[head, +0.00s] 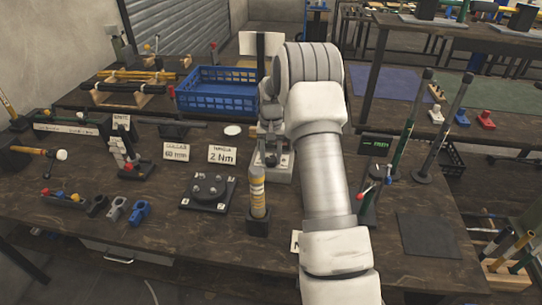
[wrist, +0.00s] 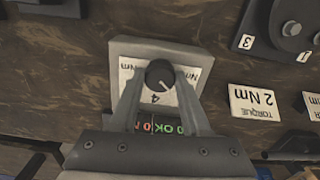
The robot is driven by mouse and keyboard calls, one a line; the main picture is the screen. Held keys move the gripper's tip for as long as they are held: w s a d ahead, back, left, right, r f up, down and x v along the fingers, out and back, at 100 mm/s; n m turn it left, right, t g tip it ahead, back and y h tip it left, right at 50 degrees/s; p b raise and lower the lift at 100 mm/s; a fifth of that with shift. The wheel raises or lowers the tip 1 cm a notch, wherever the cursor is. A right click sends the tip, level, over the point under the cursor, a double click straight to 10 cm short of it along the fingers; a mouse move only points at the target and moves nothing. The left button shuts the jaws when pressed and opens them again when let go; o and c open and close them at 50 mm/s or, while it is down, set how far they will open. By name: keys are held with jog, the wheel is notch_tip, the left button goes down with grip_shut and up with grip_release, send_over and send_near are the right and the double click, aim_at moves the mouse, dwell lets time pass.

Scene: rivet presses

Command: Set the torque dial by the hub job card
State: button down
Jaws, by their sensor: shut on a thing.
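The torque dial is a dark round knob (wrist: 160,73) on a pale block (wrist: 185,50), which also shows in the head view (head: 272,170). My gripper (wrist: 159,82) is shut on the knob, one finger on each side. A white pointer line on the knob points down and right in the wrist view. Upside-down scale print, including a 4 and Nm marks, lies around it; part is hidden by the fingers. The torque card (wrist: 255,102) reads 2 Nm and also stands in the head view (head: 222,154). The fingers are mostly hidden in the head view.
A card reading 60 mm (head: 176,152) stands left of the torque card. A black round fixture (head: 208,190) and a yellow-banded cylinder (head: 258,190) are in front. A blue crate (head: 217,92) stands behind. A small lit display (wrist: 160,126) sits between my fingers.

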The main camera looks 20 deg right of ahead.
aim_at(271, 159)
jog(key=shift+n, duration=1)
jog(key=shift+c, duration=1.8)
grip_release()
jog(key=shift+r, duration=0.1)
notch_tip(271, 159, up, 17)
jog(key=p, duration=0.1)
jog(key=shift+r+p, duration=0.15)
jog(key=shift+p, duration=0.2)
